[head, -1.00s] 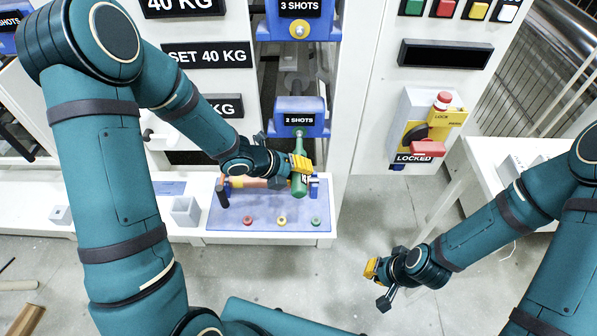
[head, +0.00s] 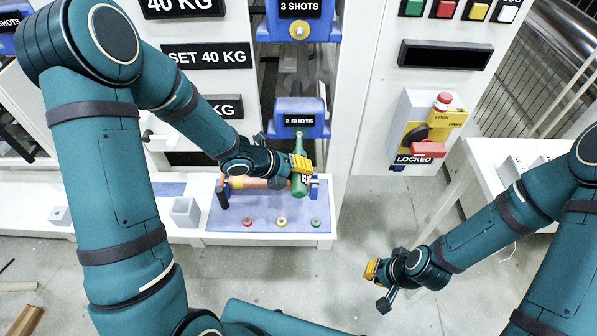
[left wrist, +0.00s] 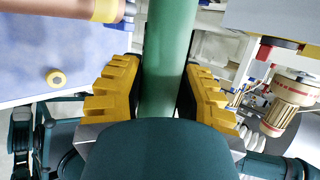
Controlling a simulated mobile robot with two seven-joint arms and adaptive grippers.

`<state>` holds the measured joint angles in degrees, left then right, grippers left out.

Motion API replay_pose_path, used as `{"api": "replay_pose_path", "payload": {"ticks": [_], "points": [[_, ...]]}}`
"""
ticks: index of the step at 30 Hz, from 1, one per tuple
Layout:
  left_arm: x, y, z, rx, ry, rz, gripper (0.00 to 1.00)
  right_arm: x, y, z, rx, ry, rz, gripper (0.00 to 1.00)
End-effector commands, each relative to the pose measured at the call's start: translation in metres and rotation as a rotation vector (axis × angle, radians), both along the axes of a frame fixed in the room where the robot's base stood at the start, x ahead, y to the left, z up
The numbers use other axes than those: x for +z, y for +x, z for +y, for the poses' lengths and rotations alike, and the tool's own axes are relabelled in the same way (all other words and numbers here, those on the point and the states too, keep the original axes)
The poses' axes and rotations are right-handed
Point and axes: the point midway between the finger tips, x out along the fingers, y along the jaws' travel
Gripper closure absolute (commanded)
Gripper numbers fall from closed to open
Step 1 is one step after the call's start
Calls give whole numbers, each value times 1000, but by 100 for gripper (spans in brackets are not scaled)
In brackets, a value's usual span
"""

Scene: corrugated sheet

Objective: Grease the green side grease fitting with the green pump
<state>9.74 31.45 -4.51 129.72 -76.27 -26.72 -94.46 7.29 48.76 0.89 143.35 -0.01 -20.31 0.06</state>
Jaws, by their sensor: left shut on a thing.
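My left gripper (head: 300,164) is shut on the green pump (head: 299,183), which stands roughly upright above the blue mat. In the left wrist view the green pump (left wrist: 168,60) runs between the two yellow finger pads (left wrist: 155,95). The pump's upper end reaches up to the underside of the blue block labelled "2 SHOTS" (head: 300,121). The fitting there is hidden, and I cannot tell whether the pump touches it. My right gripper (head: 378,282) is empty, low over the floor at the right; its fingers look apart.
The blue mat (head: 225,222) holds red, yellow and green round pieces along its front. A lock box (head: 425,135) reads "LOCKED".

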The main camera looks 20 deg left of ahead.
Motion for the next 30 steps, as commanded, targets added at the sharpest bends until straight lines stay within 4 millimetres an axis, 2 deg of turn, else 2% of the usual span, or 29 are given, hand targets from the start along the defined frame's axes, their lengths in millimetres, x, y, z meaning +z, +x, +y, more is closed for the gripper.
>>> {"api": "replay_pose_path", "payload": {"ticks": [30], "points": [[0, 9, 2, 0, -1, -3, 100, 4, 0, 0, 0, 0, 0, 100]]}}
